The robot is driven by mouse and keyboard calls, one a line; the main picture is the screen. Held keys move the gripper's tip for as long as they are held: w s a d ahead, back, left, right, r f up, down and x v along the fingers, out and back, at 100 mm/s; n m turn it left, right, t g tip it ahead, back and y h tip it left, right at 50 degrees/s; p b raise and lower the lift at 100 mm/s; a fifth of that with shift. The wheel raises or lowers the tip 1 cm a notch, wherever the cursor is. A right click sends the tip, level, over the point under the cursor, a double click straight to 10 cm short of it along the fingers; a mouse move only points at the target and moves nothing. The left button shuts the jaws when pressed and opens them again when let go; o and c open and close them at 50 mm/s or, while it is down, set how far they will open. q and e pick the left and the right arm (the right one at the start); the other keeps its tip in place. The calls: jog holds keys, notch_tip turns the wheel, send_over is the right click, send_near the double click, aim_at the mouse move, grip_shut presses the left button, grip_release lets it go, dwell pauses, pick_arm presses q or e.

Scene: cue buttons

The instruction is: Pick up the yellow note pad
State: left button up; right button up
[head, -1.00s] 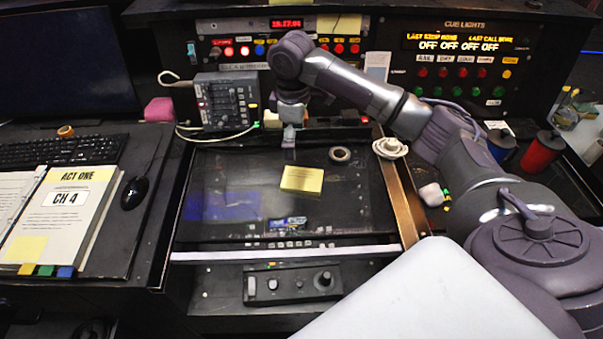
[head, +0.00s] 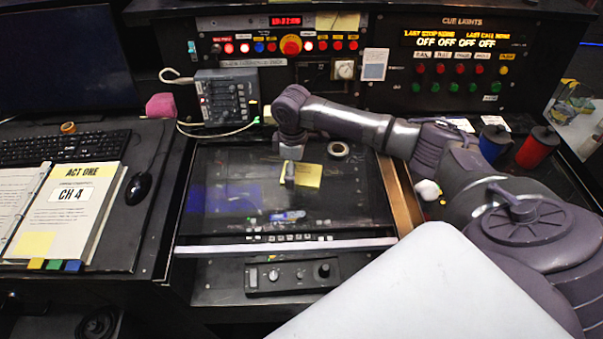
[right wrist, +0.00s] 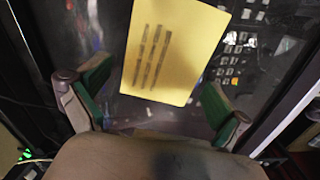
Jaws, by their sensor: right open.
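The yellow note pad (head: 309,176) lies on the dark glossy panel in the middle of the desk in the head view. In the right wrist view the yellow note pad (right wrist: 176,50) shows large, with dark lines of writing, beyond and between the fingers. My right gripper (head: 289,176) is over the pad's left edge in the head view. In the right wrist view my right gripper (right wrist: 157,95) is open, with green-lined fingers apart and nothing held. I cannot tell the exact height left above the pad. My left gripper is not in view.
A dark tape roll (head: 338,149) lies just behind the pad. A control box (head: 225,98) stands behind the panel on the left. A binder (head: 70,215) and mouse (head: 137,190) are at the left.

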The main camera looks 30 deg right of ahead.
jog(key=shift+c, duration=1)
jog(key=c, duration=0.9)
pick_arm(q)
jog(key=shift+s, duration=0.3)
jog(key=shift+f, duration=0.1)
pick_arm(e)
jog(key=shift+r, duration=0.15)
